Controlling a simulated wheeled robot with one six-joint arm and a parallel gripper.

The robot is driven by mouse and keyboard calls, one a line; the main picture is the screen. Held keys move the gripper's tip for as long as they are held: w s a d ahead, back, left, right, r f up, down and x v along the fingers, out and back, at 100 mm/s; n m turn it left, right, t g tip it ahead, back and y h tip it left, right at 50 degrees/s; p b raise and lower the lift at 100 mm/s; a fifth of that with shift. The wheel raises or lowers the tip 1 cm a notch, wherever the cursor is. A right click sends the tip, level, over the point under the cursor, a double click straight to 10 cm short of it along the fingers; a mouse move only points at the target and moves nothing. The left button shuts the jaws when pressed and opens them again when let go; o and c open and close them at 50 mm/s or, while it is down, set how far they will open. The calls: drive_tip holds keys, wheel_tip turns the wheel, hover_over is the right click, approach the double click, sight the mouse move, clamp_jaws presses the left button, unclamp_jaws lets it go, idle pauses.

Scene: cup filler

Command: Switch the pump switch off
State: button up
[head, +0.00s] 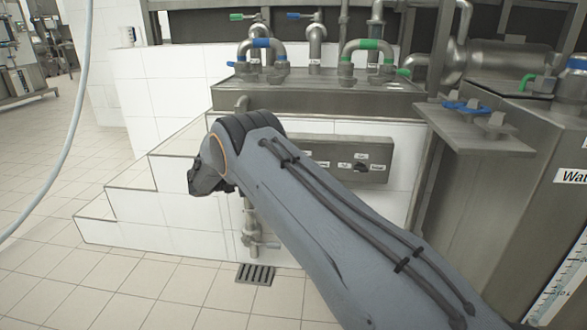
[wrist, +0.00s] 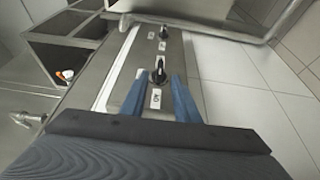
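In the wrist view, a steel control panel (wrist: 175,58) carries two dark rotary knobs. The nearer knob (wrist: 158,74) is between the two blue fingertips of my gripper (wrist: 160,79). The fingers are spread, with a gap on each side of this knob, so my gripper is open. A small white label (wrist: 155,98), which seems to read ON, lies between the fingers. The farther knob (wrist: 163,35) is clear of them. I cannot read which one is the pump switch. In the head view, part of the panel (head: 340,168) shows with one knob (head: 361,167); my arm hides the rest and my fingers.
A steel basin (head: 325,97) with blue and green banded pipes stands above the panel. White tiled steps (head: 135,205) are at left, a steel shelf with blue valves (head: 475,130) at right. A floor drain (head: 255,274) lies below. The tiled floor at left is free.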

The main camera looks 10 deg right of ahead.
drive_tip(key=a, duration=0.3)
drive_tip(key=shift+s+a, duration=0.15)
drive_tip(key=s+a+r+n+g+y, duration=0.15)
drive_tip(key=s+a+y, duration=0.35)
drive_tip(key=s, duration=1.1)
drive_tip(key=s+a+r+n+y, duration=0.15)
drive_tip(key=s+y, duration=0.65)
drive_tip(key=s, duration=0.8)
drive_tip(key=s+a+r+n+y, duration=0.15)
drive_tip(key=s+a+y, duration=0.4)
drive_tip(key=s, duration=1.15)
drive_tip(key=d+r+m+p, duration=0.5)
drive_tip(key=d+r+p, duration=1.6)
drive_tip(key=p, duration=1)
wheel_tip(320, 180, up, 5)
drive_tip(key=shift+d+f+m, duration=0.1)
drive_tip(key=shift+d+m, duration=0.25)
